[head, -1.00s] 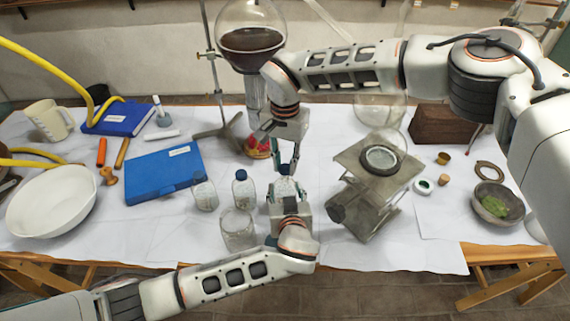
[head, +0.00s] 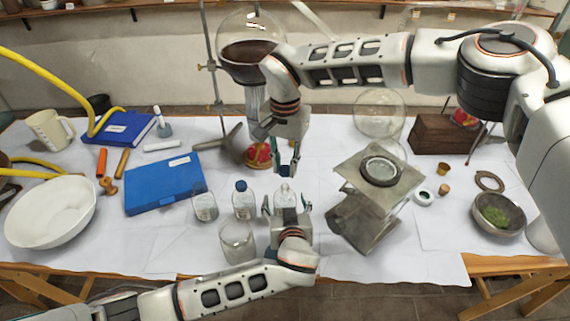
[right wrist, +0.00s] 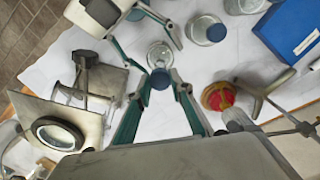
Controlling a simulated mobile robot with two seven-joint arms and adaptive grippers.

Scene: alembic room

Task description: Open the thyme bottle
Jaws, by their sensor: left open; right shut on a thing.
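A small clear glass bottle (head: 284,193) stands upright on the white cloth with its neck bare; I cannot read a label. It also shows in the right wrist view (right wrist: 160,55). My right gripper (head: 288,170) is above it, shut on a blue cap (right wrist: 160,78) that is apart from the bottle in the head view. My left gripper (head: 285,209) is open on the near side of the bottle, its fingers spread to either side; they also show at the top of the right wrist view. A blue-capped bottle (head: 243,203) stands just left.
A clear jar (head: 205,207) and a glass beaker (head: 238,243) stand left of my left gripper. A metal stand (head: 350,215) is close on the right. The round flask (head: 251,48) is behind.

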